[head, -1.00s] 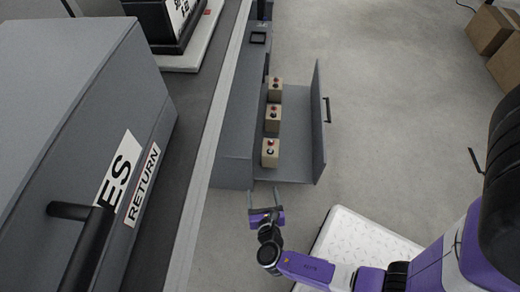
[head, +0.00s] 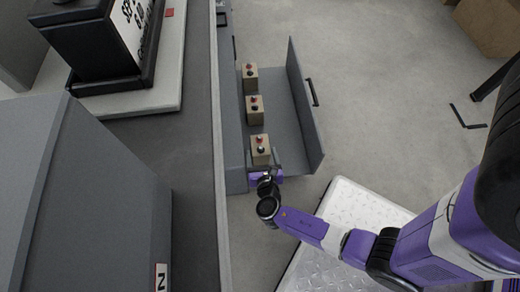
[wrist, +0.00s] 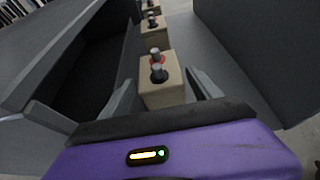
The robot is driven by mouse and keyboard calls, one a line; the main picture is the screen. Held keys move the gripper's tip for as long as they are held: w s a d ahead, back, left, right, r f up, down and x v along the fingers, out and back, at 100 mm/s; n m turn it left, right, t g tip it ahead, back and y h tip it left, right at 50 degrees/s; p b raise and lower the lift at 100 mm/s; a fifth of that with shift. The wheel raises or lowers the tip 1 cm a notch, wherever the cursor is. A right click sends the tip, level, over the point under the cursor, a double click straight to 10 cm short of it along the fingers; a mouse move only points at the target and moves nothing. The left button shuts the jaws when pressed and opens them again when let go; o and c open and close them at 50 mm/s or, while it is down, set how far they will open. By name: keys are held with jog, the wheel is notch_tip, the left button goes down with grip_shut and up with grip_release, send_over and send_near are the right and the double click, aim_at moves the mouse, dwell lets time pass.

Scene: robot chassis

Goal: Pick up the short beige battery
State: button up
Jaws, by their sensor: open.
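Several short beige batteries stand in a row in an open grey drawer (head: 285,125). Each is a small box with a red and a black terminal on top. The nearest battery (head: 260,150) stands at the drawer's near end; it also shows in the wrist view (wrist: 161,88). Behind it stand a middle battery (head: 255,110) and a far battery (head: 250,77). My gripper (head: 267,172) is open at the near end of the drawer. In the wrist view its two fingers are apart on either side of the nearest battery's base. Contact cannot be told.
The drawer's tall front panel (head: 305,105) with a black handle stands right of the batteries. A grey counter (head: 200,180) runs along the left, bearing a large black battery (head: 110,40) on a white slab. Cardboard boxes (head: 488,28) stand far right on open floor.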

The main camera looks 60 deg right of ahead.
aim_at(259, 144)
jog(key=shift+b+x, duration=0.4)
jog(key=shift+x, duration=1)
jog(key=shift+a, duration=0.1)
jog(key=shift+c, duration=0.4)
grip_shut()
jog(key=shift+w+r, duration=0.1)
jog(key=shift+r, duration=0.1)
